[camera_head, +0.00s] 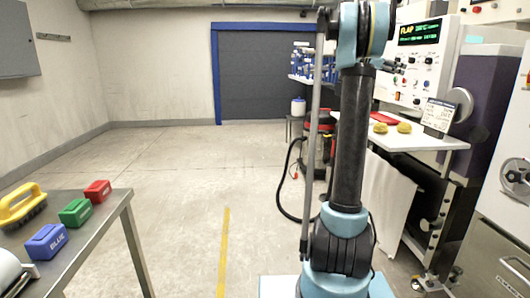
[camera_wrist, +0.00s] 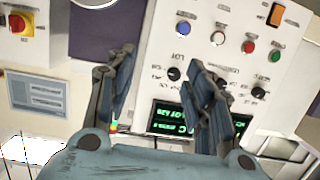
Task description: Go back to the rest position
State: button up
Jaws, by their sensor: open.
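My gripper (camera_wrist: 162,64) shows in the wrist view with its two dark fingers spread apart and nothing between them. It faces a white control panel (camera_wrist: 262,75), which appears upside down there, with coloured buttons, black knobs and a green-lit display (camera_wrist: 172,117) partly behind the fingers. I cannot tell how far the fingertips are from the panel. In the head view my arm stands upright at the centre right, and the same panel (camera_head: 407,82) is to its right.
A white shelf (camera_head: 447,142) below the panel holds two yellowish lumps (camera_head: 391,128), a red item and a small sign (camera_head: 438,115). A metal table (camera_head: 113,220) at left carries blue (camera_head: 46,242), green (camera_head: 75,212) and red (camera_head: 97,191) blocks and a yellow brush (camera_head: 20,207).

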jog(key=s+a+f+n+y, duration=0.7)
jog(key=s+a+f+n, duration=0.1)
jog(key=s+a+f, duration=1.2)
jog(key=s+a+f+n+y, duration=0.8)
jog(key=s+a+f, duration=1.3)
jog(key=s+f, duration=0.4)
jog(key=shift+s+a+n+t+y, duration=0.3)
jog(key=shift+s+n, duration=0.2)
jog(key=shift+s, duration=0.75)
jog(key=shift+f, duration=0.1)
jog(key=shift+w+f, duration=0.2)
jog(key=shift+w, duration=0.3)
